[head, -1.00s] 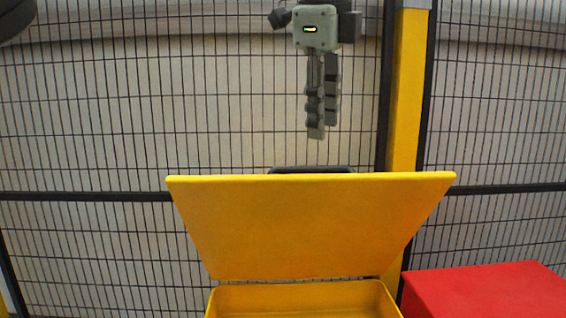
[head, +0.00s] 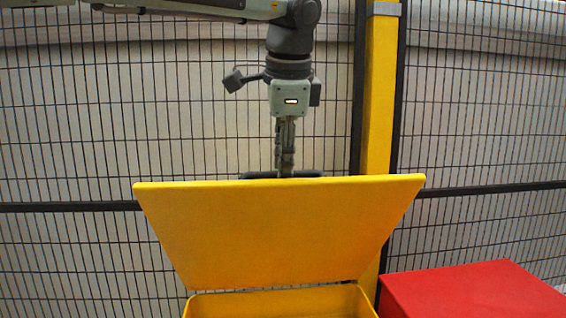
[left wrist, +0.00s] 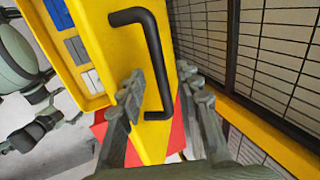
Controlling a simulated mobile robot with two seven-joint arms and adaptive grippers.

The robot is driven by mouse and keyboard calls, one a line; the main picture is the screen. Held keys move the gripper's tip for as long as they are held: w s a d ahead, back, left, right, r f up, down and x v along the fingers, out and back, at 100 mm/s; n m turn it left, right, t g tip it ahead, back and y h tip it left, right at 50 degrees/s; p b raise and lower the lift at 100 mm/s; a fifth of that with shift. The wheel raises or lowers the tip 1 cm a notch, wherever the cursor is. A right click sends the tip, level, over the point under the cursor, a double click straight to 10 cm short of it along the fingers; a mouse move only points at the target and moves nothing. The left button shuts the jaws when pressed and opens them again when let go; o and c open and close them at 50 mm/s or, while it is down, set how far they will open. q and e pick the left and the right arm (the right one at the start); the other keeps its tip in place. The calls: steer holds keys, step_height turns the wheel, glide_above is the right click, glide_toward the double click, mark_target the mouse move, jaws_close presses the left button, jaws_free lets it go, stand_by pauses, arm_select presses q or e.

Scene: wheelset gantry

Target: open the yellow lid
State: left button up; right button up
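The yellow lid (head: 275,230) stands raised and tilted on the yellow bin (head: 280,302) in the head view. Its black handle (left wrist: 155,60) is on the lid's outer face, and only its top shows above the lid edge in the head view. My left gripper (head: 285,170) points down at the handle, with its fingertips hidden by the lid in the head view. In the left wrist view its fingers (left wrist: 165,88) are apart, with the lid and handle between them; contact cannot be told. Grey parts at the left wrist view's left edge look like my right arm and gripper.
A red box (head: 470,292) stands right of the bin. A yellow post (head: 379,100) and black mesh fence (head: 480,110) stand close behind the lid. Blue, grey and white blocks (left wrist: 72,45) lie in a yellow container in the left wrist view.

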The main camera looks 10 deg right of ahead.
arm_select(q)
steer(key=shift+c, duration=0.3)
jaws_close()
